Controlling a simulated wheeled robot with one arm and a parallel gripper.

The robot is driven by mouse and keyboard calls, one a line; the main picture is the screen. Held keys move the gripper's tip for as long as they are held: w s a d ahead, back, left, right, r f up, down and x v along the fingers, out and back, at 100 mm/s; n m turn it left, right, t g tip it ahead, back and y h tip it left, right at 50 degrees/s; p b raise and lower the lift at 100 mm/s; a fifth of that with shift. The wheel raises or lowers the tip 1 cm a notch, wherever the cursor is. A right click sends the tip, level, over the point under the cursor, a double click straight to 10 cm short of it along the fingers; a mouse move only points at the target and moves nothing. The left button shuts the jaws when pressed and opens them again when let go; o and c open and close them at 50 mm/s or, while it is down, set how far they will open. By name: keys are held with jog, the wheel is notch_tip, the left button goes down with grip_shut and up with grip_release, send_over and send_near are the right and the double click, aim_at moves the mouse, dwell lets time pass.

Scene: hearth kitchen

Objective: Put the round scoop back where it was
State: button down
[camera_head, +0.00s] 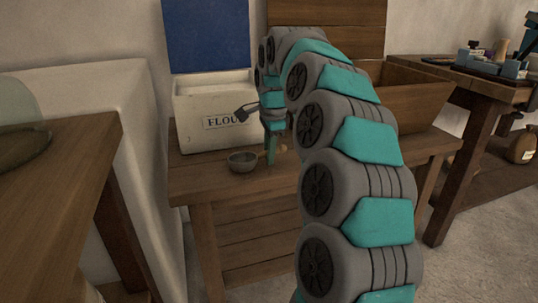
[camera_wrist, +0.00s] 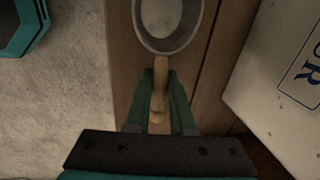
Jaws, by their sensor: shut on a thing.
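The round scoop has a grey metal bowl (camera_head: 243,161) and a pale wooden handle. In the wrist view its bowl (camera_wrist: 168,40) is at the top and its handle (camera_wrist: 160,80) runs down between the fingers. My gripper (camera_wrist: 160,92) is shut on the handle; in the head view my gripper (camera_head: 270,158) points down over the wooden bench (camera_head: 190,168). The bowl looks empty and faces up. It is at or just above the bench top; I cannot tell if it touches. My fingers hide most of the handle in the head view.
A white flour box (camera_head: 195,135) with its blue lid (camera_head: 207,38) raised stands behind the scoop. A wooden box (camera_head: 415,92) with its lid (camera_head: 350,25) up is on the right, partly behind my arm. The bench's front left is clear.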

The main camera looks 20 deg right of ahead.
jog(key=shift+f, duration=0.25)
jog(key=shift+f, duration=0.15)
jog(key=c, duration=0.8)
grip_release()
jog(key=p+v, duration=0.1)
jog(key=v, duration=1.1)
jog(key=shift+r, duration=0.25)
jog(key=s+a+f+n+g, duration=0.1)
jog(key=s+f+n, duration=0.5)
jog(key=s, duration=0.7)
jog(key=s+a+f+n+g, duration=0.1)
jog(key=s+a+f+n, duration=0.2)
jog(key=s, duration=1.1)
jog(key=s+a+f+n+g, duration=0.2)
jog(key=s+f+n, duration=0.6)
jog(key=s+f, duration=0.6)
jog(key=shift+a+f+n, duration=0.35)
jog(key=shift+a+n, duration=0.05)
jog(key=shift+a, duration=0.2)
